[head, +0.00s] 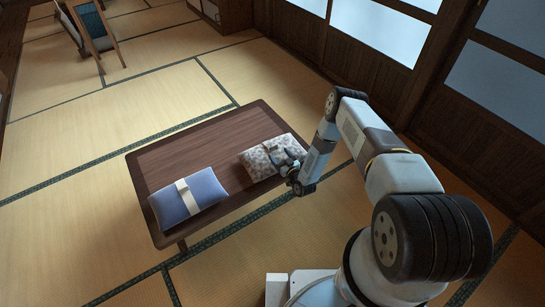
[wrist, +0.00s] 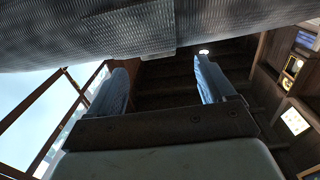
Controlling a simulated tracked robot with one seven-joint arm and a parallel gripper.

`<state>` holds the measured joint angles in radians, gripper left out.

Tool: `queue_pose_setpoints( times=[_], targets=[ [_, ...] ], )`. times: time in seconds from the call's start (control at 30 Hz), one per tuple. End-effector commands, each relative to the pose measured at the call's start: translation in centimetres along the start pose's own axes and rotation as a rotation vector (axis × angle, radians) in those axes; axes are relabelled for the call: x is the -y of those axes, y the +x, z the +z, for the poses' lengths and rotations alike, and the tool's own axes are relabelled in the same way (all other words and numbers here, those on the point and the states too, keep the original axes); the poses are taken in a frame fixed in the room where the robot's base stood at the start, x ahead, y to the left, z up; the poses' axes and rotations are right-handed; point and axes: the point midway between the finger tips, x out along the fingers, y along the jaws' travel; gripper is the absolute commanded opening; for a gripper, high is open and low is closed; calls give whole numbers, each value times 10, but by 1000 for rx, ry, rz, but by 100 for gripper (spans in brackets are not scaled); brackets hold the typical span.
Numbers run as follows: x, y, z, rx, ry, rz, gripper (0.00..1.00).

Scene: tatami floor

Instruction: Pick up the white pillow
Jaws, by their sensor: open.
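A whitish pillow with a grey pattern (head: 258,162) lies on the right part of the low dark wooden table (head: 185,153). My gripper (head: 291,170) is at this pillow's right end in the head view, partly in front of it. I cannot tell whether it touches the pillow. In the wrist view my gripper (wrist: 162,66) is open, its two bluish fingers apart with nothing clearly between them. A grey ribbed surface fills the top of the wrist view; I cannot tell what it is.
A blue pillow with a white band (head: 188,198) lies on the left part of the table, apart from the patterned one. Tatami floor (head: 75,135) is clear around the table. A wooden chair (head: 95,35) stands far left. Wood-and-glass panels (head: 380,38) line the right side.

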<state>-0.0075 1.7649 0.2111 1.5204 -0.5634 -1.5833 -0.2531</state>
Motion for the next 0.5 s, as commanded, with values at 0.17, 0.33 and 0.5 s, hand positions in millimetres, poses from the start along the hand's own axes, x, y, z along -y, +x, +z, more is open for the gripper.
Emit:
queue_pose_setpoints(
  times=[0.17, 0.33, 0.5],
  targets=[
    [-1, 19, -1, -2, -1, 0, 83],
    [-2, 41, 0, -1, -2, 1, 83],
    [-2, 51, 0, -1, 0, 1, 83]
  ],
)
